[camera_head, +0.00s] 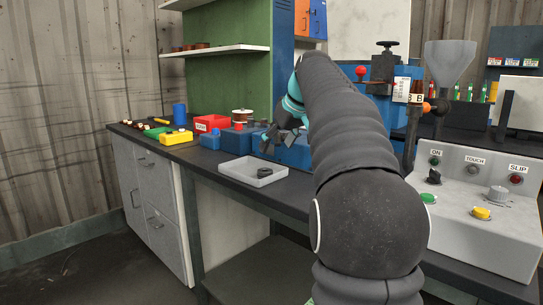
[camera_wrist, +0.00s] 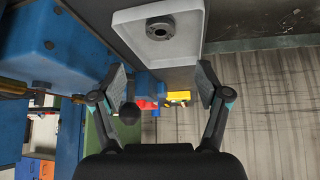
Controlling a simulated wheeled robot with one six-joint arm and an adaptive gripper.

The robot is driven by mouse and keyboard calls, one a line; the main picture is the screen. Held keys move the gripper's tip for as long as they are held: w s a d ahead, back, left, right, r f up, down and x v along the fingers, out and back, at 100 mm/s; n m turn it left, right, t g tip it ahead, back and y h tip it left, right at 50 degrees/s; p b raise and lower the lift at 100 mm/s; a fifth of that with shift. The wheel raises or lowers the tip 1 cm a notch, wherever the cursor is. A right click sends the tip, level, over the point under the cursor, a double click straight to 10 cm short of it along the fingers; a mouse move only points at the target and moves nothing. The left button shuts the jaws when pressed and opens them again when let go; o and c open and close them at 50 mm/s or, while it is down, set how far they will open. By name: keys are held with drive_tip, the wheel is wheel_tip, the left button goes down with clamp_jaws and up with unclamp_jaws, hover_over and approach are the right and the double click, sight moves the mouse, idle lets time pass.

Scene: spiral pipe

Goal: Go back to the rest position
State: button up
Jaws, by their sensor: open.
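My gripper (camera_wrist: 163,88) is open, with its two fingers well apart and nothing between them in the wrist view. In the head view my gripper (camera_head: 275,138) hangs above the bench, near the blue machine base and up and right of the tray. My dark sleeved arm hides part of the bench and of the blue machine. A shallow light-grey tray (camera_head: 240,176) lies on the dark bench with a dark round ring (camera_head: 265,172) in it. The wrist view shows the tray (camera_wrist: 190,50) and the ring (camera_wrist: 160,28) beyond the fingertips.
A blue machine (camera_head: 292,150) stands on the bench close to my gripper. Red (camera_head: 211,123) and yellow (camera_head: 176,138) bins stand to the left. A grey control panel (camera_head: 480,215) with buttons and a funnel (camera_head: 450,62) are at the right.

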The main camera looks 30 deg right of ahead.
drive_tip(key=shift+v, duration=1.05)
drive_tip(key=s+a+f+m, duration=0.1)
drive_tip(key=s+a+f, duration=0.3)
drive_tip(key=s+a, duration=0.3)
drive_tip(key=s+a+f, duration=0.5)
drive_tip(key=s+a, duration=0.2)
drive_tip(key=s+a+f, duration=0.3)
drive_tip(key=s+f, duration=0.5)
drive_tip(key=s+a+f+g+h, duration=0.1)
drive_tip(key=s+a+f, duration=0.2)
drive_tip(key=s+f, duration=0.6)
drive_tip(key=shift+a+m, duration=0.2)
drive_tip(key=shift+m, duration=0.2)
